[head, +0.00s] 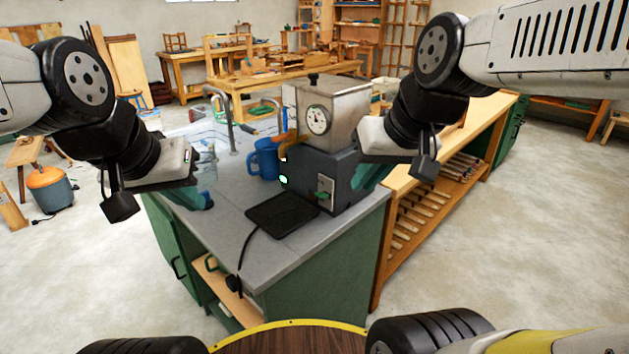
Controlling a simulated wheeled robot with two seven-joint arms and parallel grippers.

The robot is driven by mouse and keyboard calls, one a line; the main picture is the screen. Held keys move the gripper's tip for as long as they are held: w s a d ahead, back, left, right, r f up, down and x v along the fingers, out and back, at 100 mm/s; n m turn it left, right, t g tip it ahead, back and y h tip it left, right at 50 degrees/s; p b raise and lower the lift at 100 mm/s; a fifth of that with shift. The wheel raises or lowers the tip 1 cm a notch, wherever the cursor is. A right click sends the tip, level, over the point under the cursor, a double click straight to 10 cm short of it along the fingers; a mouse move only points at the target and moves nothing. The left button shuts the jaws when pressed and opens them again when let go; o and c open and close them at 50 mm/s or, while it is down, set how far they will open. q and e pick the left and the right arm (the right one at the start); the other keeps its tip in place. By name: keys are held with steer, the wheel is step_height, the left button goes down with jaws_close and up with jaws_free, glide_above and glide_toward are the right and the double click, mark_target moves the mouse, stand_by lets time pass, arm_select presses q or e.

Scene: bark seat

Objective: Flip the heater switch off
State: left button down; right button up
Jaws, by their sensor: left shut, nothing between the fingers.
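The heater (345,180) is a dark grey box with a square metal tank (340,112) and a round dial on top. It stands on the grey counter. On its front is a metal switch plate (327,185) with a small green lever (321,196). A green lamp (284,180) glows left of the plate. My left gripper (121,206) is shut and empty, left of the counter and well apart from the heater. My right gripper (425,166) hangs right of the heater, apart from the switch. Its finger gap is not clear.
A blue mug (264,158) stands left of the heater, near an orange tap (288,139). A flat black pad (282,214) with a cord lies before the heater. A sink with a metal faucet (231,120) is behind. The counter's front left is clear.

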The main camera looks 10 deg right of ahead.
steer(key=w+n, duration=0.1)
steer(key=w, duration=0.3)
steer(key=w+n+g, duration=0.1)
steer(key=w, duration=0.3)
steer(key=w+n+g, duration=0.1)
steer(key=w, duration=0.3)
steer(key=shift+w, duration=0.35)
jaws_close()
steer(key=n+g+y, duration=0.1)
steer(key=n+g, duration=0.2)
steer(key=n, duration=0.1)
glide_above(323, 194)
steer(key=s+d, duration=0.1)
steer(key=d, duration=0.2)
step_height(323, 194, down, 8)
steer(key=shift+w+d+f, duration=0.15)
steer(key=shift+w+d, duration=0.05)
steer(key=shift+w, duration=0.05)
steer(key=x, duration=1)
steer(key=shift+w+a, duration=0.1)
steer(key=shift+a, duration=0.05)
